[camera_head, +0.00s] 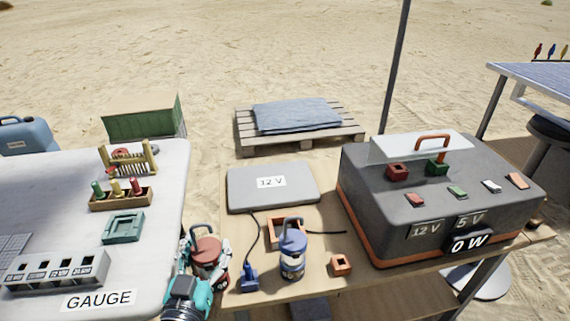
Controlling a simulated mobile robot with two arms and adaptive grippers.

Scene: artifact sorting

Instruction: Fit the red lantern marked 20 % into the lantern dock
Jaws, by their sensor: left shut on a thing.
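The red lantern (206,246) has a red cap and a grey-blue handle on top. My left gripper (208,272) is shut on it, with white fingers on either side, in the gap between the white table and the wooden table. Its 20 % mark cannot be read here. I cannot tell for sure which thing is the lantern dock. An orange open frame (272,236) stands on the wooden table, partly hidden behind a blue lantern (291,243). A teal square holder (123,228) with a recess lies on the white table. My right gripper is not in view.
A blue plug (248,280) on a cable and a small orange block (341,265) lie near the blue lantern. A grey 12 V panel (300,182) lies behind. A large grey power box (375,225) fills the right side. A gauge block (60,272) stands at left.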

